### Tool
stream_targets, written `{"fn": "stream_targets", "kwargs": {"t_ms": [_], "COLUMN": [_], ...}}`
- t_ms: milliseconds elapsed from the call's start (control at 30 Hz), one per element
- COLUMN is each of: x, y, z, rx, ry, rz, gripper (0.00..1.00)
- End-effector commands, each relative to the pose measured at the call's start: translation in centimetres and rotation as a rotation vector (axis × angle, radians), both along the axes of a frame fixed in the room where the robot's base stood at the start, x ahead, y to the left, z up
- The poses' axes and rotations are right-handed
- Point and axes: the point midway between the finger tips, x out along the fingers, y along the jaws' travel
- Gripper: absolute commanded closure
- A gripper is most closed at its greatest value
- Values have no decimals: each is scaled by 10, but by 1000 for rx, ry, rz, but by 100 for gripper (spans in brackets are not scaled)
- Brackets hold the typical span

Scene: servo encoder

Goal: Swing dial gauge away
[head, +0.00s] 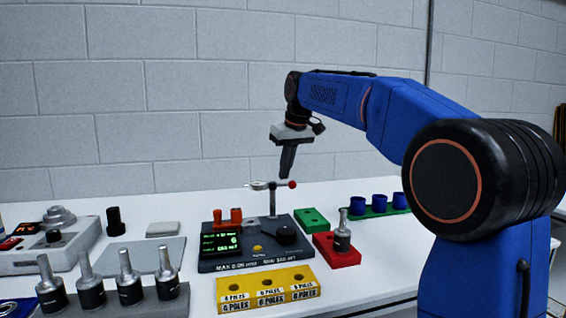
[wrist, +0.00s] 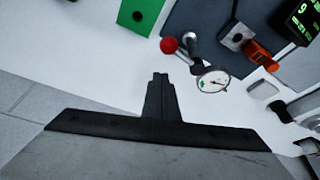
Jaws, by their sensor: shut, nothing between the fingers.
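The dial gauge (wrist: 212,80) has a round white face with a red needle in the wrist view. In the head view the gauge (head: 259,185) sits on an arm atop a thin post on the dark test fixture (head: 222,264). A red ball knob (wrist: 168,45) is at the other end of that arm; the knob also shows in the head view (head: 292,184). My gripper (head: 286,175) points down above the knob and gauge arm, apart from them. In the wrist view my gripper (wrist: 160,76) is shut and empty, with its tips close below the knob in the picture.
Several motors stand in a grey rack (head: 176,300) at front left. A yellow block (head: 270,303) with holes is in front of the fixture. A red block (head: 340,258) holding a motor and a green block (head: 308,220) are at its right. A green tray with blue cups (head: 380,209) stands further right.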

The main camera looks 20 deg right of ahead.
Motion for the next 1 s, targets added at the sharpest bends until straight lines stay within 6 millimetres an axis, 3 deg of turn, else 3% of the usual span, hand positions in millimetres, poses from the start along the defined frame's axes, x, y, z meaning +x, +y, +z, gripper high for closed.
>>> {"fn": "stream_targets", "kwargs": {"t_ms": [233, 767, 1000], "x": [-16, -19, -24], "y": [-6, -7, -7], "z": [-5, -5, -5], "rx": [0, -1, -1], "ry": [3, 3, 2], "rz": [-1, -12, -109], "gripper": [100, 100, 100]}}
